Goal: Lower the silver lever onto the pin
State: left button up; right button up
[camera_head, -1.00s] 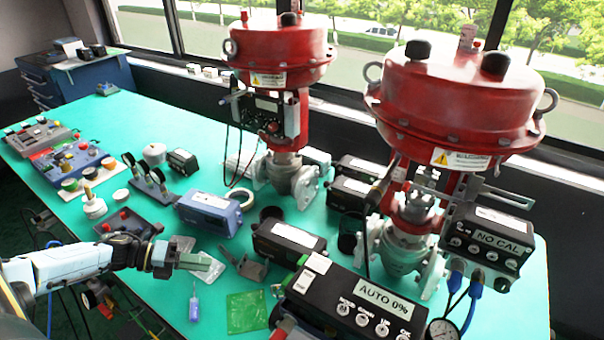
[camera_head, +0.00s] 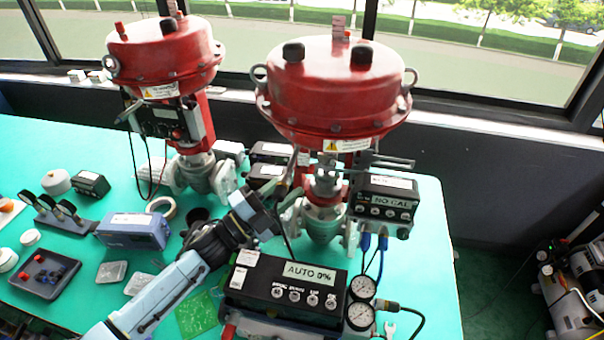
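The silver lever (camera_head: 390,161) is a thin, slotted metal arm. It sticks out to the right from beside the stem of the nearer red valve (camera_head: 330,100), just above the black NO CAL box (camera_head: 386,197). I cannot make out the pin at this size. My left gripper (camera_head: 291,191) comes in from the lower left and points up and right, close to the left side of the valve's yoke. It is apart from the lever, with the stem between them. Its fingers are small and partly lost against the yoke, so their opening is unclear. My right gripper does not show.
A black AUTO 0% box (camera_head: 290,285) and pressure gauges (camera_head: 361,302) stand in front of the valve. A second red valve (camera_head: 165,60) stands at the back left. A blue-grey box (camera_head: 133,231) lies left of my arm. The green table's right end is mostly clear.

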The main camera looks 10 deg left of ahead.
pick_arm(q)
jog(key=shift+x, duration=2.15)
grip_shut()
